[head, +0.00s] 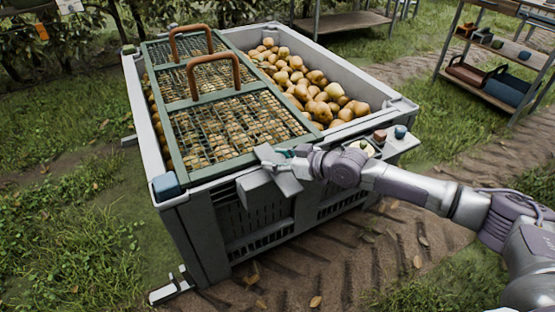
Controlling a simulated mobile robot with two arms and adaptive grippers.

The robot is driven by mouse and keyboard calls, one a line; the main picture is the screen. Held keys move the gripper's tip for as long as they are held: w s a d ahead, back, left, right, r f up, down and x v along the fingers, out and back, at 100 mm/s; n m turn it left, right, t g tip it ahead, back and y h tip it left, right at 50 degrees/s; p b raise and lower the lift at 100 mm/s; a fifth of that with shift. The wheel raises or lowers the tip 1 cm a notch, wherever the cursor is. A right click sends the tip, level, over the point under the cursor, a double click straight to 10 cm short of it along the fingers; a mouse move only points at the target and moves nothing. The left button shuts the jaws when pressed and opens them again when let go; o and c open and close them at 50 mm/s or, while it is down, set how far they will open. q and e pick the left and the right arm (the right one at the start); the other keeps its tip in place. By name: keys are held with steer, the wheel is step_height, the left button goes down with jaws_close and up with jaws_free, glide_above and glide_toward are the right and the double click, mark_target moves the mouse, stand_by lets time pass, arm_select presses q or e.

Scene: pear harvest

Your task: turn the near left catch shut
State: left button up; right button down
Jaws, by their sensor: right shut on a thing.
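A green mesh lid (174,135) with brown handles covers the left part of a large grey bin (190,215) of pears. My right gripper (276,162) is at the lid's near edge, right of the bin's near left corner. It is shut on a small part there, which I take to be the catch. The jaws hide most of this part, and only a bit of teal shows beside them. How far the catch is turned cannot be seen. My left gripper is not in view.
Pears (300,80) fill the bin's open right part. A blue block (166,186) sits on the near left corner. A small side shelf (402,144) with coloured pieces is right of my gripper. A rack (490,75) with containers stands at the upper right. Grass lies clear at left.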

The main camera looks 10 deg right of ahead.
steer(key=shift+c, duration=2.3)
jaws_free()
steer(key=v, duration=1.2)
steer(key=shift+d, duration=0.1)
